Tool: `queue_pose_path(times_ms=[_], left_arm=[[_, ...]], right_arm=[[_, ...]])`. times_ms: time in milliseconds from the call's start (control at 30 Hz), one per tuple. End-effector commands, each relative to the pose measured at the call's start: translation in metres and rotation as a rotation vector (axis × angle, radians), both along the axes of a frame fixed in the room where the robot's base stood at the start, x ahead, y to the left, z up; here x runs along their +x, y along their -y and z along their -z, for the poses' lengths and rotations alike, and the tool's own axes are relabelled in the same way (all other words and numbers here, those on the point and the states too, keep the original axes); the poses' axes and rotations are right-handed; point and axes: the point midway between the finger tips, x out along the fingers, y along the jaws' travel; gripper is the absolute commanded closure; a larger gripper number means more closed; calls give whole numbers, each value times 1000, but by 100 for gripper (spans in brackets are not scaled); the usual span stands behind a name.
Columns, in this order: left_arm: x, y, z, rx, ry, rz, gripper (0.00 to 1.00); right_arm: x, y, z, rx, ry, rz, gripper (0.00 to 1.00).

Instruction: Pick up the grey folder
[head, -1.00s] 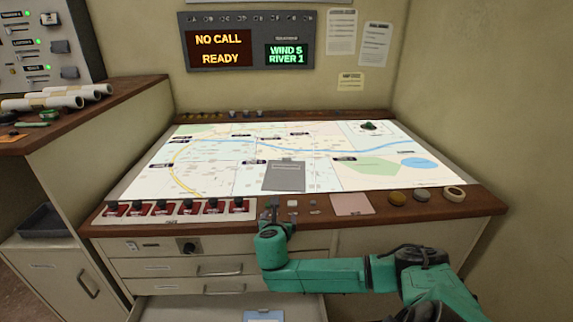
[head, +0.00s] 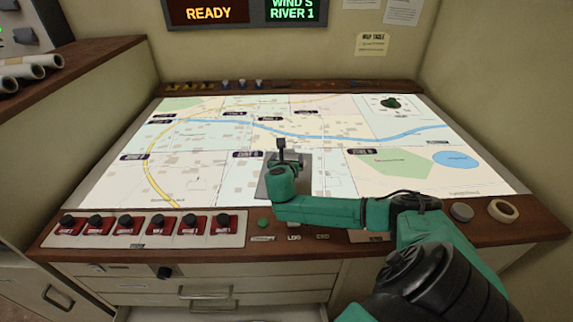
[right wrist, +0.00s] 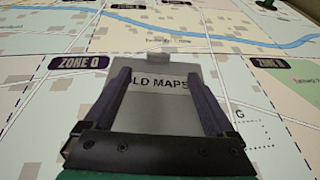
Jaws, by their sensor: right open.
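The grey folder (head: 265,187) lies flat on the lit map table, mostly hidden behind my right gripper in the head view. In the right wrist view the folder (right wrist: 160,112) shows a small tab at its far edge and lettering ending in "LD MAPS". My right gripper (head: 283,150) is over the folder. In the right wrist view its two dark fingers (right wrist: 160,85) are spread apart, one toward each side of the folder, with nothing held up between them. Whether the fingers touch the folder cannot be told. My left gripper is not in view.
The lit map (head: 210,165) is otherwise mostly clear around the folder. Several red switches (head: 126,226) line the wooden front ledge. A tape roll (head: 503,210) sits at its right end. An open drawer (head: 220,312) is below. A green-topped piece (head: 391,102) stands at the back right.

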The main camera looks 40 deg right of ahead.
Motion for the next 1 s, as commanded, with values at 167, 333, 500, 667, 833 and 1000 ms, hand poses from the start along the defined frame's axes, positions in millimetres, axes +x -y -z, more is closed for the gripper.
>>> queue_pose_path(times_ms=[167,333,500,667,833,1000], left_arm=[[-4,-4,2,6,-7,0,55],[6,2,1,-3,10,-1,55],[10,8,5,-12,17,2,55],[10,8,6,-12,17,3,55],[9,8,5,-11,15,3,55],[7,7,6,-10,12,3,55]], right_arm=[[21,22,12,1,1,1,10],[33,34,18,2,2,2,10],[52,53,30,2,2,2,10],[58,59,33,2,0,-1,10],[57,59,33,2,0,-1,18],[57,59,32,2,0,-1,83]])
